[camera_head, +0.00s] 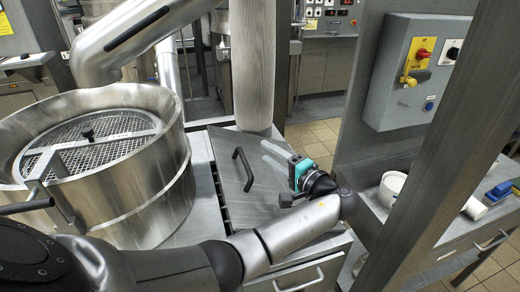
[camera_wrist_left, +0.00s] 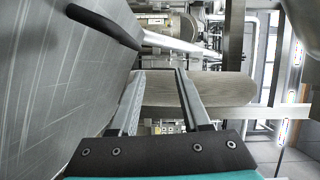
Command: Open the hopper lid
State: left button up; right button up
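The hopper lid (camera_head: 228,150) is a flat grey steel plate that appears to lie down on the cabinet top, with a hinge-like strip along its left edge. Its black bar handle (camera_head: 243,169) stands up from the plate. In the left wrist view the lid (camera_wrist_left: 62,85) fills the left side, with the handle (camera_wrist_left: 105,25) at the upper left. My left gripper (camera_head: 267,152), with a teal body, is just right of the handle and apart from it. Its fingers (camera_wrist_left: 158,72) are spread with nothing between them. My right gripper is in neither view.
A round steel mixer vessel (camera_head: 165,205) with a mesh grate (camera_head: 95,140) stands to the left. A thick pale column (camera_head: 252,70) rises behind the lid. A steel post (camera_head: 440,150) stands at the right, near a control box (camera_head: 415,70) and a bench with a white bowl (camera_head: 391,188).

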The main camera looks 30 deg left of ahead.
pick_arm(q)
jog(key=b+v, duration=0.1)
jog(key=v, duration=0.9)
jog(key=shift+s+d, duration=0.1)
jog(key=shift+d, duration=0.05)
